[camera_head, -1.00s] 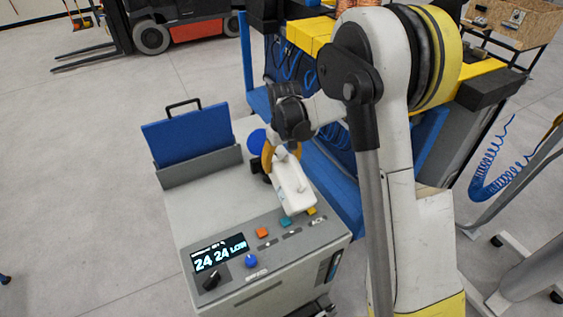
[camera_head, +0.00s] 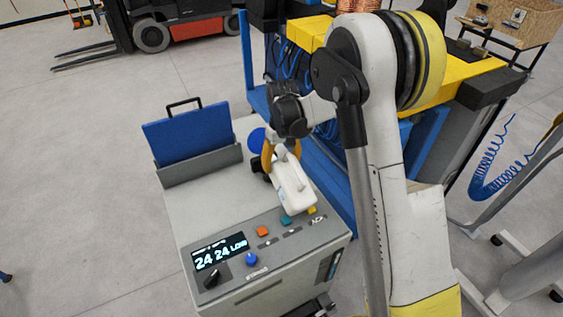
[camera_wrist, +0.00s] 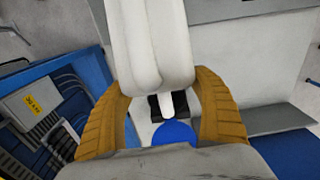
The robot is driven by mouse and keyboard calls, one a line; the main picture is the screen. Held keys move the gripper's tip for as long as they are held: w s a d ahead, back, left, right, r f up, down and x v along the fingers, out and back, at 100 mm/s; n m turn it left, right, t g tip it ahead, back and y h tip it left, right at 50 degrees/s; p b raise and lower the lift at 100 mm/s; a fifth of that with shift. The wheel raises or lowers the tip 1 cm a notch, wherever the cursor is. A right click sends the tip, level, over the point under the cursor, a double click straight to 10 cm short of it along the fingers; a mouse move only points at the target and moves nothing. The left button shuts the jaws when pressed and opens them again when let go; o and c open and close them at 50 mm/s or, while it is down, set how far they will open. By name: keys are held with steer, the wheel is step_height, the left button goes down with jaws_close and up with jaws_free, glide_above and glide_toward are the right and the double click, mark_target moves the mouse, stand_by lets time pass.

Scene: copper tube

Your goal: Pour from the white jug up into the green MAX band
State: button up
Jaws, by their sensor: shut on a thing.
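The white jug (camera_head: 293,188) is over the top of the grey machine (camera_head: 205,205) in the head view, tilted, with its lower end toward the control panel. My gripper (camera_head: 280,155) is shut on it; in the wrist view the orange fingers (camera_wrist: 163,112) stand on both sides of the white jug (camera_wrist: 150,45). A blue round part (camera_head: 257,141) is beside the gripper; a blue round part also shows below the jug in the wrist view (camera_wrist: 174,133). The green MAX band cannot be made out.
A raised blue lid (camera_head: 190,134) with a black handle stands at the machine's back left. A blue knob (camera_head: 252,260), a black knob and coloured buttons sit on the panel. A blue and yellow bench (camera_head: 310,35) stands behind right. Floor at left is clear.

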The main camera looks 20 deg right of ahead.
steer(key=shift+w+f+g, duration=0.15)
steer(key=shift+f+g, duration=0.05)
steer(key=shift+g, duration=0.2)
stand_by(0.8)
steer(key=shift+w+a+r+g+h+b, duration=0.15)
steer(key=shift+w+r+g+h+b, duration=0.1)
steer(key=shift+w+r+g+b, duration=0.6)
steer(key=shift+w+a+r+g+h+b, duration=0.15)
steer(key=shift+w+r+g+h+b, duration=0.25)
steer(key=shift+g, duration=0.85)
stand_by(4.6)
